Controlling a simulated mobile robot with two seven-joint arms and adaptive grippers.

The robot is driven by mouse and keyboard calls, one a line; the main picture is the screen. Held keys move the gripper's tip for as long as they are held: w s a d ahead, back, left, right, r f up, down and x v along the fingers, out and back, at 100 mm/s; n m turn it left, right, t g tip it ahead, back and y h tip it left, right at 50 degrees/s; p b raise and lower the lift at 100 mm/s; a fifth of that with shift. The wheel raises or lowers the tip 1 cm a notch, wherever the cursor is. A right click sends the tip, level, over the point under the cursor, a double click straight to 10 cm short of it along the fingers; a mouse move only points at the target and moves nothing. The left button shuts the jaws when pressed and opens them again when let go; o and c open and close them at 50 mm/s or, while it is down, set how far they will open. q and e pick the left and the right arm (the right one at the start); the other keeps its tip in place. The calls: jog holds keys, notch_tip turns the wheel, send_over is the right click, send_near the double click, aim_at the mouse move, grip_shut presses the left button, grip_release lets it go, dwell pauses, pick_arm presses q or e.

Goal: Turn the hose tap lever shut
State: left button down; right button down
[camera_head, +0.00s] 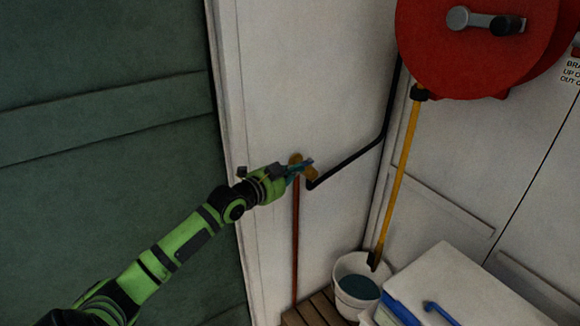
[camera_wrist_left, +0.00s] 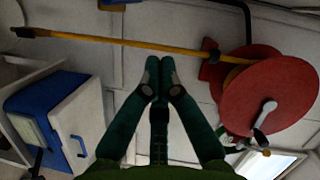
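The brass hose tap (camera_head: 311,174) sits on the white wall, at the top of a thin reddish pipe (camera_head: 296,240) and at the end of a black hose (camera_head: 352,160). My left gripper (camera_head: 301,166) reaches it from the left and overlaps it in the head view, so the lever is hard to make out there. In the left wrist view the fingertips (camera_wrist_left: 159,64) are together with nothing visible between them. A small blue piece with brass colour (camera_wrist_left: 112,3), perhaps the lever, shows at the top edge, apart from the fingertips. My right gripper is in neither view.
A red hose reel (camera_head: 475,60) hangs at upper right. A white box (camera_head: 450,285) with blue parts stands at lower right. A green panel (camera_head: 100,110) fills the left.

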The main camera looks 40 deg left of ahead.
pick_arm(q)
jog(key=w+a+f, duration=0.2)
jog(key=a, duration=0.1)
jog(key=shift+w+f, duration=0.1)
jog(key=shift+f, duration=0.1)
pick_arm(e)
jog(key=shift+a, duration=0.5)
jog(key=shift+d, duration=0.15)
pick_arm(q)
jog(key=b, duration=0.2)
jog(key=a+b, duration=0.1)
jog(key=b, duration=0.1)
jog(key=shift+w+a+f, duration=0.15)
jog(key=shift+f, duration=0.1)
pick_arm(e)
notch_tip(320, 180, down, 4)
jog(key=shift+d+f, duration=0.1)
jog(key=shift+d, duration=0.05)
